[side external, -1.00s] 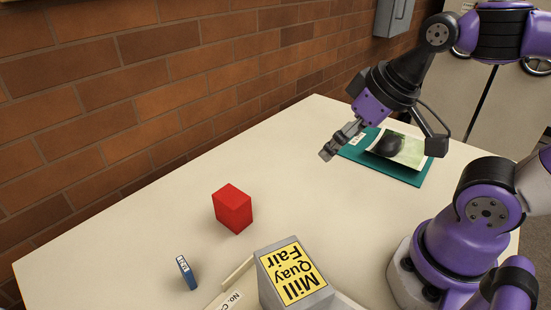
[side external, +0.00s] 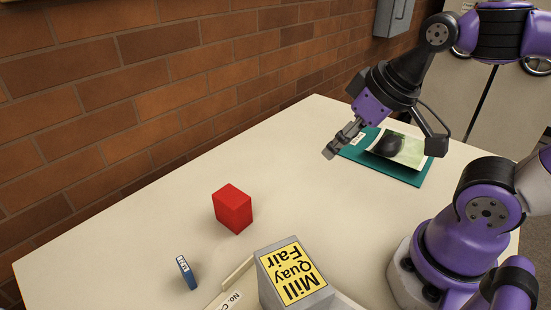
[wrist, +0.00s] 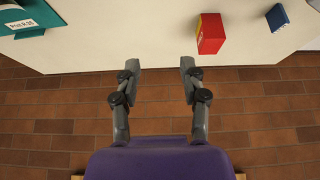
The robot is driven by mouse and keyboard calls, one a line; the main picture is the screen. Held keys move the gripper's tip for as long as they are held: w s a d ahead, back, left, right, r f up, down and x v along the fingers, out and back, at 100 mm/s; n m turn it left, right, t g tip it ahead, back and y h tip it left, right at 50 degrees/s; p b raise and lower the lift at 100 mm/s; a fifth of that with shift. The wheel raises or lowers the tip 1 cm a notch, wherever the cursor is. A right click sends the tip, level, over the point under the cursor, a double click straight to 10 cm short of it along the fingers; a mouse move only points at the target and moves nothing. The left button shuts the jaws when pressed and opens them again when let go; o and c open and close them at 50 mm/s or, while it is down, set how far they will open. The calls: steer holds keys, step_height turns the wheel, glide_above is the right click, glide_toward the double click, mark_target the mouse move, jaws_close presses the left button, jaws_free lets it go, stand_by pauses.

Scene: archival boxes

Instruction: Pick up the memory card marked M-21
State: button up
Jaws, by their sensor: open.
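The small blue card (side external: 186,273) stands on edge near the front left of the table in the side view, with a white label whose marking is too small to read surely. It also shows in the wrist view (wrist: 277,17) at the top right. My gripper (side external: 329,154) is open and empty, above the far part of the table, well away from the card. In the wrist view, my gripper (wrist: 158,66) has its two fingers apart with nothing between them.
A red block (side external: 232,209) stands between my gripper and the card. A grey box labelled Mill Quay Fair (side external: 294,274) stands at the front, beside a low labelled tray edge (side external: 236,272). A teal folder (side external: 408,176) with a photo lies behind. A brick wall (side external: 120,110) borders the table.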

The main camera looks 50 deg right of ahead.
steer(key=w+a+r+g, duration=0.1)
steer(key=w+a+r, duration=0.1)
steer(key=w+a, duration=0.35)
steer(key=m+g, duration=0.2)
steer(key=g, duration=0.1)
glide_above(183, 264)
step_height(183, 264, down, 7)
steer(key=f, duration=0.5)
steer(key=shift+s+a+f, duration=0.1)
steer(key=shift+s+a, duration=0.05)
steer(key=shift+a, duration=0.05)
steer(key=f, duration=0.5)
steer(key=shift+d+f, duration=0.2)
steer(key=shift+f, duration=0.05)
jaws_close()
